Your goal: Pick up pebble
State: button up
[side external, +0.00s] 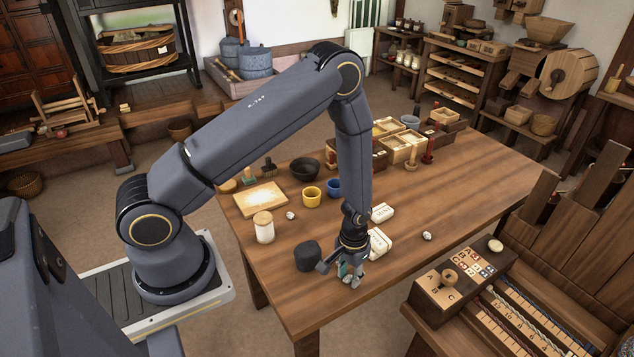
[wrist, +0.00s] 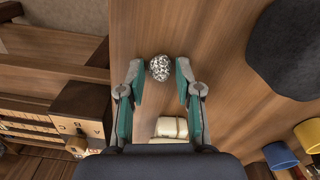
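A speckled black-and-white pebble (wrist: 160,68) lies on the wooden table in the wrist view, between and slightly beyond the tips of my gripper (wrist: 158,85). The two fingers with teal pads are apart, and neither touches the pebble. In the side external view my gripper (side external: 350,278) points down low over the table's front part, and I cannot make out this pebble there. Two other small speckled pebbles show in that view, one beside the lidded jar (side external: 290,215) and one right of the white blocks (side external: 427,236).
A dark round stone (side external: 308,256) stands left of my gripper; it also shows in the wrist view (wrist: 298,48). White blocks (side external: 379,243) lie just behind the gripper. A lidded jar (side external: 264,228) and cups (side external: 311,196) stand further left. The table's right part is clear.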

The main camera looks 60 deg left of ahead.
aim_at(349, 276)
jog(key=c, duration=0.4)
jog(key=shift+r, duration=0.15)
jog(key=shift+c, duration=0.2)
notch_tip(349, 276, up, 10)
dwell(0.3)
